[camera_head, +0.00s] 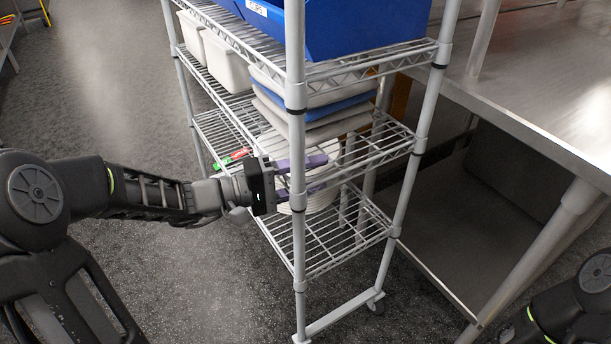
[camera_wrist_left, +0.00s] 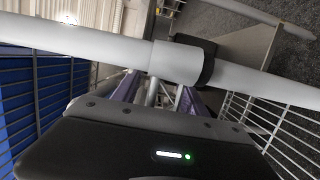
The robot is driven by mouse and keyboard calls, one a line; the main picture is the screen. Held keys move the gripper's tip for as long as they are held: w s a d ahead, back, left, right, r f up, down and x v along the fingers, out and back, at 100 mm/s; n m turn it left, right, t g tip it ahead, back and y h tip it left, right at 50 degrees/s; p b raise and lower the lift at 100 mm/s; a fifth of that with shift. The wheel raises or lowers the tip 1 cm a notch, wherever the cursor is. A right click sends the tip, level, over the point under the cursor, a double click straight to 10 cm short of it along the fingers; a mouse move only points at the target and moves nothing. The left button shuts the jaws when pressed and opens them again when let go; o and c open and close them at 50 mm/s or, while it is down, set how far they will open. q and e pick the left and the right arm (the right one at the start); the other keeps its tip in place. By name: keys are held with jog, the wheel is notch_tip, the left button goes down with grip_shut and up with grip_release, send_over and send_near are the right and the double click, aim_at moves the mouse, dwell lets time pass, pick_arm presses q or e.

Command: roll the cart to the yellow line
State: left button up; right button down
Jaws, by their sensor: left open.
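The cart (camera_head: 297,240) is a grey wire-shelf rack with upright posts and a caster at its foot; it fills the middle of the head view. My left gripper (camera_head: 300,175) is open at the near post, about middle-shelf height. Its purple fingers, one above the other, reach past the post on its far side, and the post hides part of them. In the left wrist view the post (camera_wrist_left: 180,62) crosses over the open fingers (camera_wrist_left: 158,95). Contact cannot be told. I see no clear yellow line on the floor. My right gripper is out of view.
The cart carries blue bins (camera_head: 365,25), white tubs (camera_head: 226,65), folded cloths (camera_head: 320,105) and stacked white dishes. A steel table (camera_head: 540,100) with a lower shelf stands close on the right. Dark speckled floor (camera_head: 90,100) is open at left.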

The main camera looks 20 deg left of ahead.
pick_arm(q)
jog(key=shift+c, duration=0.5)
grip_shut()
dwell(0.8)
